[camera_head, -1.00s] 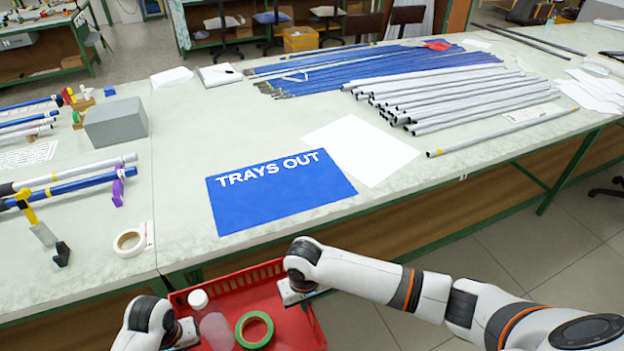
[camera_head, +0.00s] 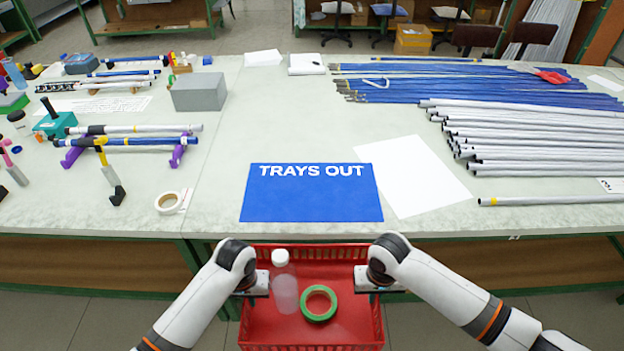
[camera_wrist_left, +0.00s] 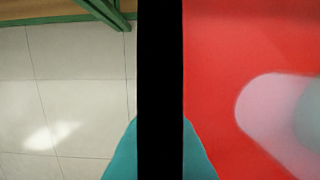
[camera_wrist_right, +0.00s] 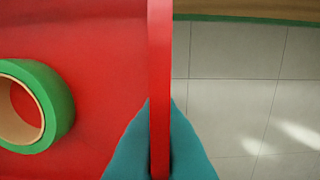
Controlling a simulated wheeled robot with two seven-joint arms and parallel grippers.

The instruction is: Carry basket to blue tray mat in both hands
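The red basket (camera_head: 345,333) hangs level in front of the table's near edge, below the tabletop in the head view. My left gripper (camera_head: 258,284) is shut on its left wall, and my right gripper (camera_head: 364,284) is shut on its right wall. In the right wrist view the red wall (camera_wrist_right: 159,80) runs between the teal fingers. In the left wrist view a black strip (camera_wrist_left: 160,80) lies between the fingers. A clear bottle (camera_head: 285,293) with a white cap and a green tape roll (camera_head: 305,308) are inside. The blue mat (camera_head: 312,205), marked TRAYS OUT, lies bare on the table.
A white sheet (camera_head: 425,185) lies right of the mat. White rods (camera_head: 540,140) and blue rods (camera_head: 450,90) lie behind it. A tape roll (camera_head: 168,203), a grey box (camera_head: 199,92) and rods on purple supports (camera_head: 178,155) stand left. The table's green front edge (camera_head: 440,236) lies beyond the basket.

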